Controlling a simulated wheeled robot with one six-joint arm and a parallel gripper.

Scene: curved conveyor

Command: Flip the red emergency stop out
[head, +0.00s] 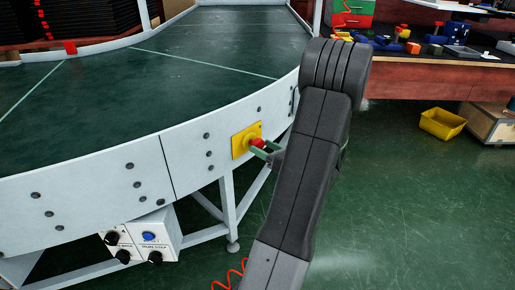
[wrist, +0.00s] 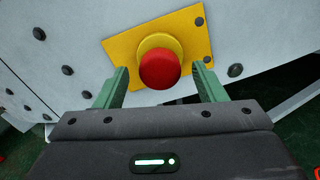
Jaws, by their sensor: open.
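The red emergency stop button (head: 257,142) sits on a yellow plate (head: 240,146) on the white side wall of the curved conveyor. In the wrist view the red button (wrist: 160,69) has a yellow collar behind it on the yellow plate (wrist: 120,47). My gripper (head: 267,150) is at the button. In the wrist view my gripper (wrist: 160,85) is open, with one green finger on each side of the button. Gaps show between the fingers and the button, so I see no contact. My arm covers part of the conveyor wall to the right.
A white control box (head: 146,238) with a blue button and black knobs hangs below the conveyor wall (head: 90,188). A conveyor leg (head: 229,208) stands below the plate. A yellow bin (head: 443,124) lies on the green floor at right, which is otherwise largely clear.

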